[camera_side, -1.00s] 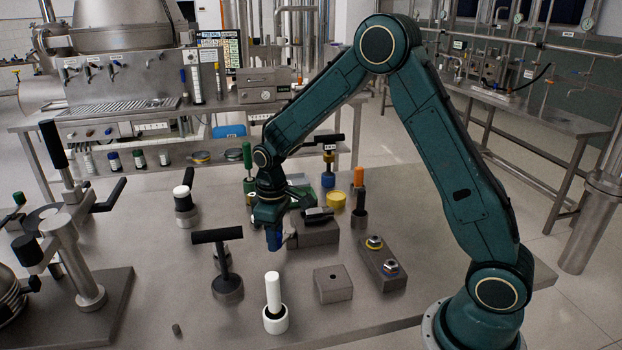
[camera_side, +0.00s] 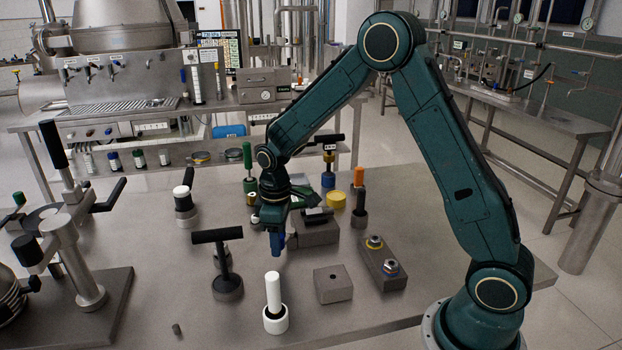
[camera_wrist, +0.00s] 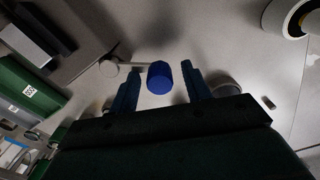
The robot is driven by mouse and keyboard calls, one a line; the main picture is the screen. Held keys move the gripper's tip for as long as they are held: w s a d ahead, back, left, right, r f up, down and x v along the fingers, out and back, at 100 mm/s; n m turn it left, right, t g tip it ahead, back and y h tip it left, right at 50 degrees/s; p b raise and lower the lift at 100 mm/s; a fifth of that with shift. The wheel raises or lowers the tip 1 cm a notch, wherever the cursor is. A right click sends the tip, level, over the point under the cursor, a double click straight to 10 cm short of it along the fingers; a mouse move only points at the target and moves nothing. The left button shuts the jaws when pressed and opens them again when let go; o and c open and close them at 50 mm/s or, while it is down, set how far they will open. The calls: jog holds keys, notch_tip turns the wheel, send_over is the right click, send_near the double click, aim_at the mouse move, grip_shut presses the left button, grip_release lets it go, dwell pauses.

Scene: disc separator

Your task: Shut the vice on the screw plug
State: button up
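The vice (camera_side: 319,233) is a low grey block with dark jaws on top, just right of my gripper in the side view. A blue knob (camera_wrist: 160,77) shows in the wrist view, with a thin pale bar running left from it, which looks like the vice's crank. My gripper (camera_wrist: 160,84) is open, one finger on each side of the knob, with a visible gap on both sides. In the side view, blue (camera_side: 277,241) shows under the gripper. I cannot make out the screw plug for certain; my arm and gripper cover part of the vice.
A white peg (camera_side: 273,291) in a white base stands in front. A black T-handled tool (camera_side: 224,265) stands to the left. Taller coloured-handled tools stand behind.

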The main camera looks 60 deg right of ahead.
jog(key=shift+r, duration=0.15)
notch_tip(320, 180, up, 14)
jog(key=shift+f, duration=0.2)
dwell(0.6)
jog(key=s+a+r+m+t, duration=0.25)
jog(key=s+r, duration=0.55)
jog(key=s, duration=0.4)
jog(key=s+f+m+t, duration=0.1)
jog(key=s+m+t, duration=0.1)
jog(key=s, duration=1.1)
jog(key=shift+s+f+m+t, duration=0.15)
jog(key=shift+m+t, duration=0.2)
jog(key=shift+t, duration=0.2)
